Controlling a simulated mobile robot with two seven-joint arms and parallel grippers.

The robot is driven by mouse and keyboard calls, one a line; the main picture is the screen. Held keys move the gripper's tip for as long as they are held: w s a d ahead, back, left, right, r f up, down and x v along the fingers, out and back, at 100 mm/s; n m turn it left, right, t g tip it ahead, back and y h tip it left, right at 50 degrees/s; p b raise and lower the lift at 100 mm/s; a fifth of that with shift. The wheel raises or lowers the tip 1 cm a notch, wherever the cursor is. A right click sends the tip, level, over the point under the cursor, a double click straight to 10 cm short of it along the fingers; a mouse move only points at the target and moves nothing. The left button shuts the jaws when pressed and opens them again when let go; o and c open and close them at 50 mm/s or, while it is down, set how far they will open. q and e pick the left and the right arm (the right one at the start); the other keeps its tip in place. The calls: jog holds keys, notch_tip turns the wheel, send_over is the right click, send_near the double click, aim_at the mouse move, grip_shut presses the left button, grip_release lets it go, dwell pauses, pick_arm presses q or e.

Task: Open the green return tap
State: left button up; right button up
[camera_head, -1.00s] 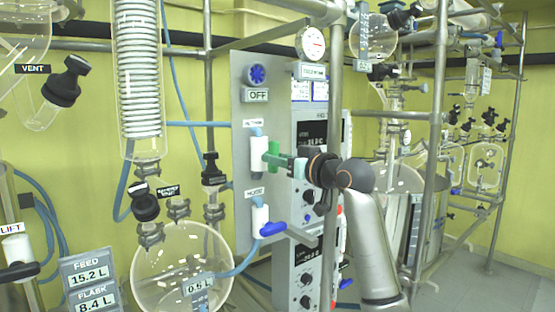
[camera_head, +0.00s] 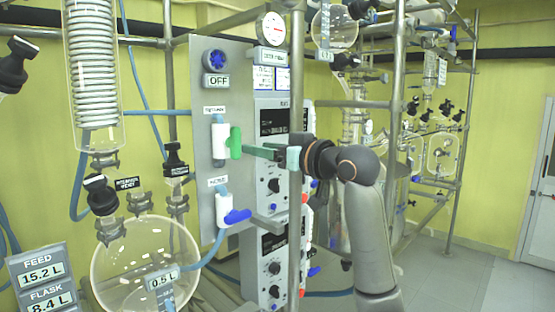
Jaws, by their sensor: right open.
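The green return tap (camera_head: 235,142) has an upright green handle on a white valve body (camera_head: 219,141). It sits on the grey panel left of centre, below a small label. My right gripper (camera_head: 250,151) reaches in from the right, with its dark green fingers pointing left at the handle. Its jaws are open. The fingertips are close to the handle's right side; I cannot tell whether they touch it. My left gripper is not in view.
A second tap with a blue handle (camera_head: 237,217) sits just below. A metal post (camera_head: 296,90) stands by my right gripper. A round glass flask (camera_head: 145,262) hangs at lower left. Control boxes (camera_head: 273,185) stand behind my right gripper. Floor is clear at lower right.

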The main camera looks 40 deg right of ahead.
jog(key=shift+s+d+b, duration=0.2)
jog(key=shift+s+b, duration=0.2)
jog(key=shift+s, duration=1.95)
jog(key=a+f+n+g, duration=0.1)
jog(key=a+f+g, duration=0.25)
jog(key=f, duration=1.15)
jog(key=a+f+g, duration=0.3)
jog(key=a+f, duration=0.2)
jog(key=f, duration=1)
jog(key=s+a+f+g, duration=0.2)
jog(key=s+f, duration=0.2)
jog(key=f, duration=0.3)
jog(key=s+a+f+g, duration=0.2)
jog(key=s+a+f, duration=0.15)
jog(key=f, duration=0.35)
jog(key=s+a+f+g+h, duration=0.1)
jog(key=s+a+f+g, duration=0.1)
jog(key=s+f, duration=0.55)
jog(key=s+a+f+g, duration=0.2)
jog(key=s+a+f, duration=0.15)
jog(key=s, duration=0.65)
jog(key=w+a+f+t+y, duration=0.1)
jog(key=w+f+t, duration=0.1)
jog(key=f, duration=0.2)
jog(key=w+a+f+t+y+p, duration=0.1)
jog(key=w+a+f+t, duration=0.1)
jog(key=f, duration=0.3)
jog(key=shift+a+f+t, duration=0.15)
jog(key=shift+a+t, duration=0.15)
jog(key=shift+t, duration=0.55)
